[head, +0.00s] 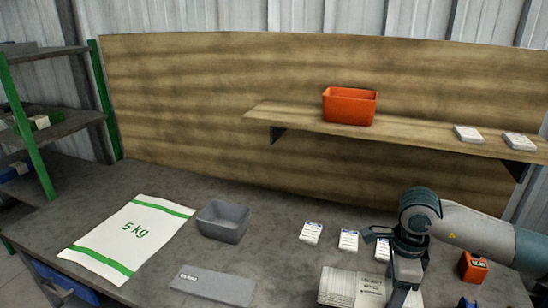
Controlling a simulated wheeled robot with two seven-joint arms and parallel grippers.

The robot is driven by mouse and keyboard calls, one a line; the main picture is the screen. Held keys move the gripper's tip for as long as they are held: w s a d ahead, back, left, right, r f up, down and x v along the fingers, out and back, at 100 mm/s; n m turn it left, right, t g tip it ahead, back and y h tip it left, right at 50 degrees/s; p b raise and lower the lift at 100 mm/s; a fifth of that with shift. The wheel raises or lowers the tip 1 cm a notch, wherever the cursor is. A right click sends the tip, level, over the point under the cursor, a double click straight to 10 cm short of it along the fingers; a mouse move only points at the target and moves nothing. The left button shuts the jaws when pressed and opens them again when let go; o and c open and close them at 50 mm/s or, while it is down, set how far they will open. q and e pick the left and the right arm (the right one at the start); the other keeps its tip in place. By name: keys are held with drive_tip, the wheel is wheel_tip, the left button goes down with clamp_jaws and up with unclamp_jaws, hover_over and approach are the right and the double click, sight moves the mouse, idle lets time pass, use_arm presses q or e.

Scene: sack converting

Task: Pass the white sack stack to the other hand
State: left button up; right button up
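A stack of white sacks (340,286) with printed text lies at the front edge of the picture, right of the middle; its lower part is cut off. My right gripper (402,292) points down at the right part of this stack and covers some of it. Its fingertips are too hidden to tell whether they are open or closed on the sacks. A large flat white sack with green bands and "5 kg" (132,236) lies on the left of the table. My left gripper is not in view.
A grey bin (223,221) and a flat grey case (213,286) are on the table (275,240). Several small white packets (311,233) lie behind the stack. An orange device (473,267) is at right. A shelf (412,140) above holds an orange bin (349,106).

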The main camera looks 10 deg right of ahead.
sight(360, 298)
drive_tip(key=shift+a, duration=0.1)
drive_tip(key=shift+a+r+n, duration=0.1)
drive_tip(key=shift+a+n, duration=0.75)
drive_tip(key=shift+n, duration=0.35)
drive_tip(key=a+n, duration=0.4)
drive_tip(key=n, duration=0.1)
drive_tip(key=a+r+n, duration=0.1)
drive_tip(key=a+n, duration=0.1)
drive_tip(key=n, duration=0.1)
drive_tip(key=s+a+r+n, duration=0.1)
drive_tip(key=a+n, duration=0.6)
drive_tip(key=n, duration=0.6)
drive_tip(key=shift+s+a+r, duration=0.2)
drive_tip(key=shift+r, duration=0.05)
drive_tip(key=w+a+r+n, duration=0.1)
drive_tip(key=w+a+r, duration=0.1)
drive_tip(key=w+a, duration=0.7)
drive_tip(key=w+a+r+n, duration=0.1)
drive_tip(key=w+a, duration=0.7)
drive_tip(key=a, duration=0.8)
drive_tip(key=shift+w+a+r, duration=0.35)
drive_tip(key=shift+r, duration=0.25)
